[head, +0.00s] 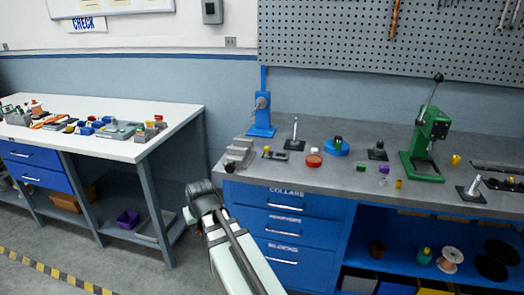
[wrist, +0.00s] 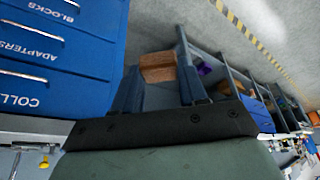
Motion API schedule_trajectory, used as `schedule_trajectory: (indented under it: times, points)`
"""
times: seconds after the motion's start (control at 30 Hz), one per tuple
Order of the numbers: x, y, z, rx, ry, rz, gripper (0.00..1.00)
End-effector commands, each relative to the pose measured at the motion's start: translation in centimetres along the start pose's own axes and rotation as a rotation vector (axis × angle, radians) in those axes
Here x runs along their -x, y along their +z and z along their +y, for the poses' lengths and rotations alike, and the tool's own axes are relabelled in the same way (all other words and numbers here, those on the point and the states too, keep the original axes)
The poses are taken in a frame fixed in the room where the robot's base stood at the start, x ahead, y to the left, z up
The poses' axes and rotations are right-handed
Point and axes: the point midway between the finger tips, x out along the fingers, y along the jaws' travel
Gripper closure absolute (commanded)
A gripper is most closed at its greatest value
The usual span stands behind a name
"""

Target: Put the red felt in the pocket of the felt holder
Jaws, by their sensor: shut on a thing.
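My gripper (head: 190,214) hangs in front of the gap between the two benches, away from both tops. In the wrist view its two dark fingers (wrist: 157,84) are shut on a reddish-brown block-like piece, which I take for the red felt (wrist: 157,66). The piece sits across the fingertips, clear of any surface. In the head view it is hidden or too small to make out. I cannot tell for certain which thing is the felt holder; small grey fixtures and coloured parts stand on the white table (head: 165,122) at left.
Blue drawers (head: 283,222) are beneath. A purple bin (head: 128,218) is on the white table's lower shelf.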

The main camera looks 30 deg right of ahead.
Motion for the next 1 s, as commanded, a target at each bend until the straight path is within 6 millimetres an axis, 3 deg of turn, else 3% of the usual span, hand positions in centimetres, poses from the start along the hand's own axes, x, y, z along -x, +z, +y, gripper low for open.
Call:
schedule_trajectory:
  times: [0.2,0.37,1.0]
  points:
    - [0.7,-0.5,5.4,-0.080,0.034,0.000,0.82]
    - [1.5,-2.0,10.4,-0.151,0.063,0.002,0.82]
    - [6.2,-15.3,34.3,-0.408,0.170,0.001,0.82]
